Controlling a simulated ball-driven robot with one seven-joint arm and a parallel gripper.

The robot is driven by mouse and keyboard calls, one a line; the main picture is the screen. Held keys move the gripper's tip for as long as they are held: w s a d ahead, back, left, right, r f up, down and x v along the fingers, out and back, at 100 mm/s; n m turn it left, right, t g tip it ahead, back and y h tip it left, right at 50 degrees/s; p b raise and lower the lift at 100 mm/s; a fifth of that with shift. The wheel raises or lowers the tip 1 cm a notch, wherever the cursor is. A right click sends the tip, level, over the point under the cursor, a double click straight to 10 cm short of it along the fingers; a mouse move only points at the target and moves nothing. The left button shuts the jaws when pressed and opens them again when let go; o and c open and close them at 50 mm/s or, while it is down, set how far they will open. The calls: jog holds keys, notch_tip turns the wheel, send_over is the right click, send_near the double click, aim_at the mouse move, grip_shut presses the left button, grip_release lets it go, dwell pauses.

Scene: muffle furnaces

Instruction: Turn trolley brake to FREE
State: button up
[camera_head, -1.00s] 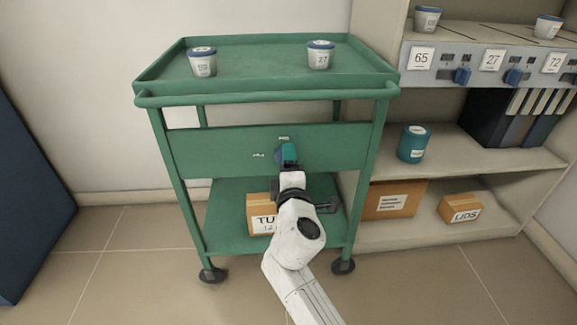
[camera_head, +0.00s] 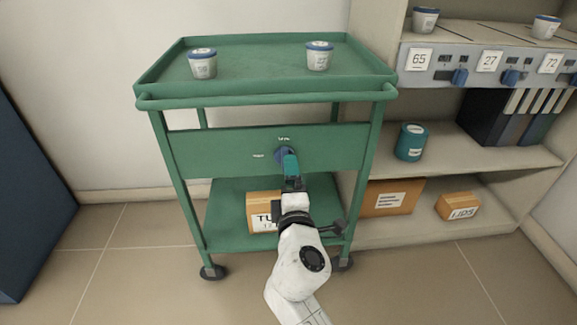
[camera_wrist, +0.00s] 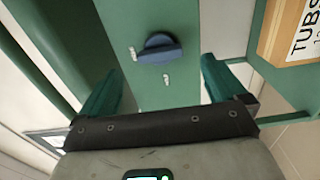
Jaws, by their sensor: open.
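The green trolley (camera_head: 200,145) stands ahead with a round blue brake knob (camera_head: 283,155) on its front panel. Small white labels sit above the knob (camera_head: 284,139) and to its left (camera_head: 258,156); I cannot read them. The knob (camera_wrist: 158,48) shows in the wrist view, its grip bar running towards the label (camera_wrist: 132,53) that is the upper one in the head view. My gripper (camera_head: 291,166) is open just in front of and below the knob. In the wrist view its teal fingers (camera_wrist: 160,88) are spread wide, empty and apart from the knob.
Two blue-lidded tubs (camera_head: 203,64) (camera_head: 319,56) stand on the trolley's top tray. A carton (camera_head: 262,212) sits on its lower shelf, behind my arm. A shelf unit (camera_head: 475,165) with a teal canister (camera_head: 411,142) and boxes stands close on the right.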

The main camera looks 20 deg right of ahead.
jog(key=v, duration=0.5)
jog(key=shift+s+p, duration=0.1)
jog(key=shift+p, duration=0.25)
dwell(0.3)
jog(key=s+d+f+m+g+h, duration=0.2)
jog(key=s+d+f+m+g, duration=0.75)
jog(key=s+d+f, duration=0.35)
jog(key=s+a+f+m+g+y, duration=0.1)
jog(key=s+f+m+g+y, duration=0.25)
jog(key=s, duration=0.75)
jog(key=s+a+f+m+g+y, duration=0.1)
jog(key=s+f+m+g+y, duration=0.3)
jog(key=s, duration=0.7)
notch_tip(320, 180, up, 34)
jog(key=n+h+p, duration=0.1)
jog(key=p, duration=3.4)
jog(key=shift+w+a+r+n+t, duration=0.15)
jog(key=shift+w+r+n+t, duration=0.15)
jog(key=shift+w+n, duration=0.15)
